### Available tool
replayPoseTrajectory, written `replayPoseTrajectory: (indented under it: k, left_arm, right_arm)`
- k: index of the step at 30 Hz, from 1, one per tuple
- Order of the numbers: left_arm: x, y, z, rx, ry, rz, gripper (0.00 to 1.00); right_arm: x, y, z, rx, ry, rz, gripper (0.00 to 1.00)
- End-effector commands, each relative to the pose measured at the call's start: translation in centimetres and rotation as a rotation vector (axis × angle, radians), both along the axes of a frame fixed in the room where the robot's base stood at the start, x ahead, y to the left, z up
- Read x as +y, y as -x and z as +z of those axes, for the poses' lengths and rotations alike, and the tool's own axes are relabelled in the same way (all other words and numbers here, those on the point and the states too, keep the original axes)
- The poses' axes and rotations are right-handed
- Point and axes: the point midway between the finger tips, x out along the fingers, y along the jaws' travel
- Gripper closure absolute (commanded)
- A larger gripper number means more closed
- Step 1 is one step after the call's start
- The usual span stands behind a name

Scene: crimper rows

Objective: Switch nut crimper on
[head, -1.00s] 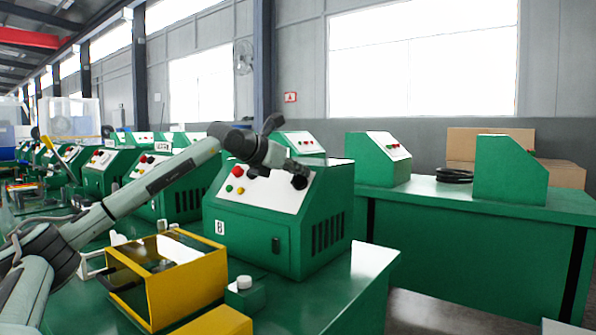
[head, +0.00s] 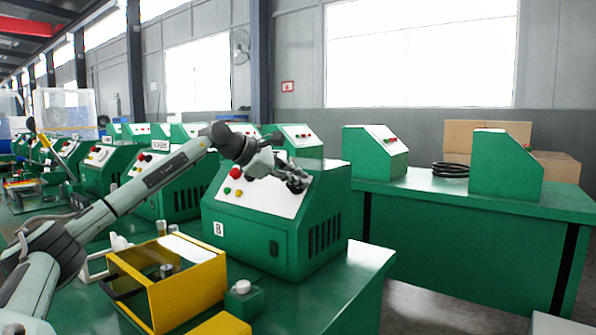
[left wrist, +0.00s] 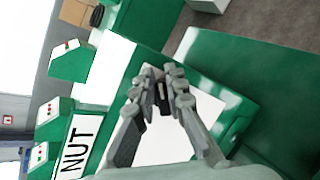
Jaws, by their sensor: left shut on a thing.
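The crimper nearest me is a green box (head: 240,240) with a sloped white panel (head: 262,197) and a "B" tag on its front. Red, green and yellow buttons (head: 235,174) sit on the panel's left part. In the left wrist view a "NUT" label (left wrist: 77,148) lies on the machine's top. My left gripper (head: 297,182) is at the upper right of the panel. In the left wrist view its fingers (left wrist: 164,80) are closed around a small black switch (left wrist: 164,98), mostly hidden between them. The switch's position cannot be read. My right gripper is out of view.
A yellow-framed box (head: 185,295) with a clear top stands in front of the crimper. A small green block with a white button (head: 243,288) is beside it. More green machines (head: 376,155) stand in rows behind. The table at right front is clear.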

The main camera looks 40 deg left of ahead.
Motion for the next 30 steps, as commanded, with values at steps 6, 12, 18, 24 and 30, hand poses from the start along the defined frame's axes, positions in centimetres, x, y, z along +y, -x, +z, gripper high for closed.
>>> replayPoseTrajectory:
  k: [6, 12, 18, 24, 30]
  left_arm:
    - [0.18, 0.15, -1.08, 0.038, -0.152, -0.133, 1.0]
    - [0.22, 0.32, -1.17, 0.052, -0.284, -0.248, 1.0]
    - [0.25, 0.47, -1.25, 0.064, -0.389, -0.343, 1.0]
    - [0.24, 0.58, -1.29, 0.07, -0.458, -0.406, 1.0]
    - [0.32, 0.64, -1.23, 0.073, -0.494, -0.436, 1.0]
  right_arm:
    - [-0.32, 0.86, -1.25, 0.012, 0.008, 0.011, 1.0]
    - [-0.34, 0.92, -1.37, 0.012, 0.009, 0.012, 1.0]
    - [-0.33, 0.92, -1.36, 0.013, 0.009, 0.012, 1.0]
    - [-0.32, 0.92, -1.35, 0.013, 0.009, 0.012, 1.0]
    - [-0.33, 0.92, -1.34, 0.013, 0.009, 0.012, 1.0]
